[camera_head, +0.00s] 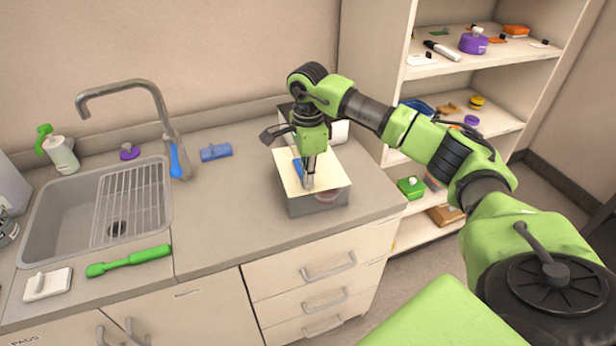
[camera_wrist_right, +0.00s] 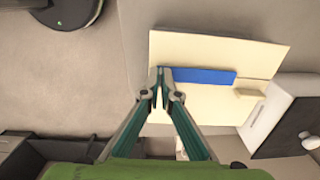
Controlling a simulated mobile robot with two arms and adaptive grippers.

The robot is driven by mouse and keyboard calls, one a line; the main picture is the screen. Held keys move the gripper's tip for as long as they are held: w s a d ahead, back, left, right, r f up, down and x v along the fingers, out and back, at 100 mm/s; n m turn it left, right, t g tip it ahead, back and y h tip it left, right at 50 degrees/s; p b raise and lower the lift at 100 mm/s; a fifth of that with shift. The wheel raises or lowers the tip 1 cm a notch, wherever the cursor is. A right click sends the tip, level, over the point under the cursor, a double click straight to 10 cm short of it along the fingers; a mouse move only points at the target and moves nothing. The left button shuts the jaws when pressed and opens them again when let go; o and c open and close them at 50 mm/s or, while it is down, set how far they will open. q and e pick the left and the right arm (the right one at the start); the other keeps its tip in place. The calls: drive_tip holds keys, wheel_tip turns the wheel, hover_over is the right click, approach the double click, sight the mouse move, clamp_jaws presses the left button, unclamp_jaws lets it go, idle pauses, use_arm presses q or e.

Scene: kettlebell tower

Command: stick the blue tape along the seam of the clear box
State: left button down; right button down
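The box (camera_head: 318,203) stands on the counter, with see-through greyish walls and a flat cream top (camera_head: 330,178). A blue tape strip (camera_head: 298,168) lies on the top, partly hidden by my right gripper in the head view. In the right wrist view the blue strip (camera_wrist_right: 208,76) runs across the cream top (camera_wrist_right: 215,48). My right gripper (camera_head: 308,187) points down over the box. Its fingertips (camera_wrist_right: 160,76) are together at the strip's left end. I cannot tell whether they pinch or touch it. My left gripper is not in view.
A sink (camera_head: 65,215) with a tall faucet (camera_head: 135,85) is at the left. A blue block-like item (camera_head: 216,152) and a green-handled tool (camera_head: 128,260) lie on the counter. Shelves (camera_head: 480,65) with small items stand at the right.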

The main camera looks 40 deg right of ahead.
drive_tip(key=shift+s+f, duration=0.1)
drive_tip(key=shift+f, duration=0.3)
idle(0.8)
drive_tip(key=c, duration=2.2)
unclamp_jaws()
drive_tip(key=shift+r, duration=0.15)
drive_tip(key=shift+r, duration=0.35)
wheel_tip(320, 180, up, 11)
drive_tip(key=shift+r, duration=0.1)
